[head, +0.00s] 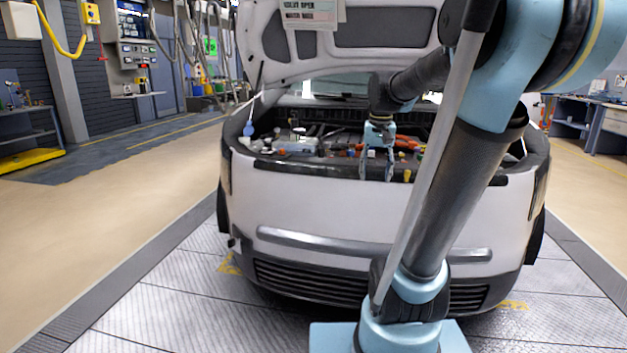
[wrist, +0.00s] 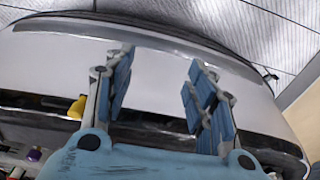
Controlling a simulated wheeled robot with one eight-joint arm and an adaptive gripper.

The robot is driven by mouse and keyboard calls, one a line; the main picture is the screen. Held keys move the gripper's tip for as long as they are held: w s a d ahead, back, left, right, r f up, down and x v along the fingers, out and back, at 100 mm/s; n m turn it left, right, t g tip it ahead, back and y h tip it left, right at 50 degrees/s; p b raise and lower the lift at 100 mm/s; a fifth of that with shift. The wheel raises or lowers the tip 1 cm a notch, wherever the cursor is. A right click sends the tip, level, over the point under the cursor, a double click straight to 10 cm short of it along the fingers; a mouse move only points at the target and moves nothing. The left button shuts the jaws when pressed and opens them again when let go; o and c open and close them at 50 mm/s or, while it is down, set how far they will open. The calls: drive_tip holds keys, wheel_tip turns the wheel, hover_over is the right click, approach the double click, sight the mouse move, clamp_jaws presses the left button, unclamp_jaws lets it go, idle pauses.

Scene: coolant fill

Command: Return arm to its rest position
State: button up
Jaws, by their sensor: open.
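My gripper (head: 377,168) hangs in front of the open engine bay, over the car's front edge, fingers pointing down. In the wrist view my gripper (wrist: 157,90) is open, with a clear gap between its blue-padded fingers and nothing held. My arm rises from the base at the lower middle of the head view and bends over toward the car. The white car (head: 340,205) stands facing me with its hood (head: 355,35) raised. In the wrist view the car's white front panel (wrist: 155,75) lies beyond and below the fingers.
The engine bay holds several small parts and caps, among them a yellow cap (head: 407,175), also in the wrist view (wrist: 77,107), and orange hoses (head: 405,143). Floor at left (head: 110,215) is clear.

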drive_tip(key=s+f+n+t, duration=0.1)
drive_tip(key=s+f+n, duration=0.1)
drive_tip(key=s+f, duration=1.5)
drive_tip(key=shift+s+f, duration=0.4)
drive_tip(key=shift+s, duration=0.65)
drive_tip(key=shift+w+f, duration=0.2)
drive_tip(key=shift+w, duration=0.25)
drive_tip(key=shift+c, duration=0.2)
